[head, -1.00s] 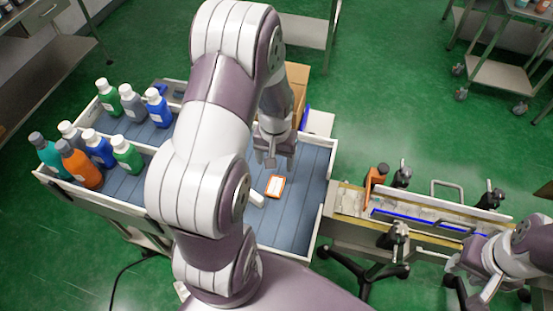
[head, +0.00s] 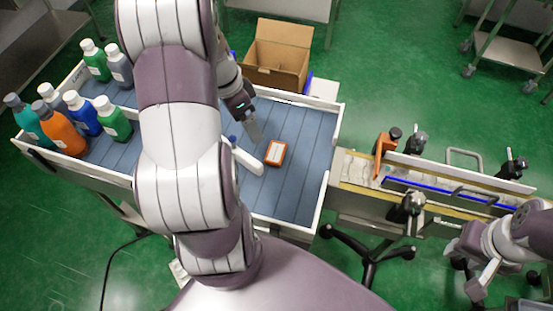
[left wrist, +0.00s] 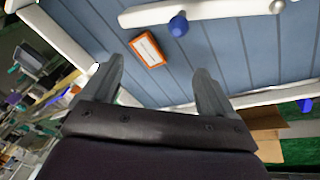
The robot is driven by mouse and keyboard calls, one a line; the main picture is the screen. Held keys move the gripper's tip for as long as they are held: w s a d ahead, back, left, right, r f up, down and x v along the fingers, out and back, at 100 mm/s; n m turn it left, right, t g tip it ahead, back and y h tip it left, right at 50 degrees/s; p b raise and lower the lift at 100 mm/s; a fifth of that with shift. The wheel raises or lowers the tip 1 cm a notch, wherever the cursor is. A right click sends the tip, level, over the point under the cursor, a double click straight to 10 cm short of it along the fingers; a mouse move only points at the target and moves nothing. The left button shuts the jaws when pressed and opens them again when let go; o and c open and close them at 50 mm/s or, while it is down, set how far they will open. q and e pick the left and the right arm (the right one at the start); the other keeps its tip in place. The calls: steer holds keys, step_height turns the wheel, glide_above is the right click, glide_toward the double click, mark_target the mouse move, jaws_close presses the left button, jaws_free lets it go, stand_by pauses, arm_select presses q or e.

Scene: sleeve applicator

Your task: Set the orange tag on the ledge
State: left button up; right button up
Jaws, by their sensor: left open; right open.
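The orange tag (head: 275,153), with a white face, lies flat on the blue-grey slatted floor of the white-walled tray. It also shows in the left wrist view (left wrist: 148,50). My left gripper (head: 252,128) is open and empty, just left of and behind the tag in the head view, apart from it. In the left wrist view its two fingers (left wrist: 160,85) are spread, with the tag beyond them. My right gripper (head: 487,278) is open at the lower right, beside the conveyor. I cannot tell which surface is the ledge.
A white divider rail (head: 246,160) ends close left of the tag. Several bottles (head: 62,131) stand in the left of the tray. An open cardboard box (head: 278,55) is behind it. A narrow conveyor (head: 440,183) with an orange bracket (head: 384,146) extends right.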

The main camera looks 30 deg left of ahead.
mark_target(278, 152)
arm_select(q)
steer(key=w+d+f+m, duration=0.1)
steer(key=d+f+m, duration=0.1)
steer(key=f+m, duration=0.1)
steer(key=w+d+f+m+h, duration=0.1)
steer(key=d+f+m, duration=0.1)
steer(key=f+m, duration=0.1)
steer(key=w+d+f+m, duration=0.1)
steer(key=d+f+m, duration=0.1)
steer(key=f+m, duration=0.1)
steer(key=shift+w+f, duration=0.1)
steer(key=shift+f, duration=0.45)
steer(key=shift+h, duration=0.3)
steer(key=c, duration=0.9)
steer(key=shift+r, duration=0.1)
